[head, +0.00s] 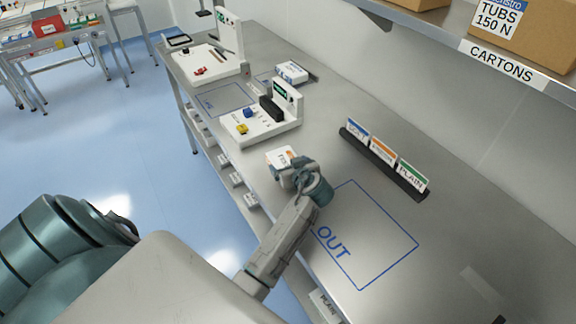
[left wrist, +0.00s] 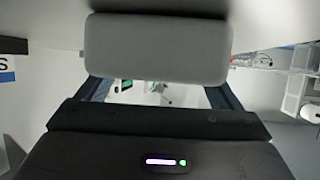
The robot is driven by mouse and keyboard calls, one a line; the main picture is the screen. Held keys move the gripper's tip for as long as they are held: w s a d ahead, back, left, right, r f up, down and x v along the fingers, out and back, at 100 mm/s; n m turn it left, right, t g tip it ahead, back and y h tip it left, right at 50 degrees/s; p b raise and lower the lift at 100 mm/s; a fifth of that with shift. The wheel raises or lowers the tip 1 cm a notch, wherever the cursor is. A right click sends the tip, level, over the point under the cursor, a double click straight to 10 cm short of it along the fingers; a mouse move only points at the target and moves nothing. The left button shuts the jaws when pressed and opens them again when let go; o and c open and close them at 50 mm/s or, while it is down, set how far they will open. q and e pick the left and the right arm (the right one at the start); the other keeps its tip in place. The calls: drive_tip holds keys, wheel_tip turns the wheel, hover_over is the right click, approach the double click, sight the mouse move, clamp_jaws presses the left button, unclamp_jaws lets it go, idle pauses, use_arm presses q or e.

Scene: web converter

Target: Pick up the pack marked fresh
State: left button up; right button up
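The pack marked fresh (head: 281,156) is a small white pack with an orange patch, near the front edge of the bench in the head view. Its printing is only partly readable, and its right part is hidden by my left gripper (head: 294,172). The gripper is right at the pack. I cannot tell whether they touch. In the left wrist view, the two dark fingers (left wrist: 158,94) stand apart with room background showing between them. My right gripper is not in view.
A dark rack with soft, orange and plain cards (head: 384,157) stands right of the gripper. A blue-outlined OUT area (head: 375,240) is bare. A white station (head: 270,121) with blue and yellow blocks stands behind. A carton shelf (head: 480,50) overhangs the bench.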

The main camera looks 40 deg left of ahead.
use_arm(q)
drive_tip(key=c, duration=0.7)
drive_tip(key=shift+a+f, duration=0.1)
drive_tip(key=shift+a, duration=0.05)
wheel_tip(320, 180, up, 5)
drive_tip(key=shift+w+a+f+b, duration=0.1)
drive_tip(key=shift+w+f+b, duration=0.05)
drive_tip(key=shift+b, duration=0.9)
wheel_tip(320, 180, up, 4)
drive_tip(key=shift+r+b, duration=0.15)
drive_tip(key=shift+b, duration=0.4)
drive_tip(key=s+d+m+t+h+b, duration=0.1)
drive_tip(key=s+d+m+t+h, duration=0.1)
drive_tip(key=d+m+h, duration=0.3)
drive_tip(key=s+d+m+t+h+b, duration=0.2)
drive_tip(key=d+m+h, duration=0.3)
drive_tip(key=d, duration=0.7)
drive_tip(key=shift+s+m+t+h, duration=0.3)
drive_tip(key=shift+m+t, duration=0.3)
drive_tip(key=shift+t, duration=0.2)
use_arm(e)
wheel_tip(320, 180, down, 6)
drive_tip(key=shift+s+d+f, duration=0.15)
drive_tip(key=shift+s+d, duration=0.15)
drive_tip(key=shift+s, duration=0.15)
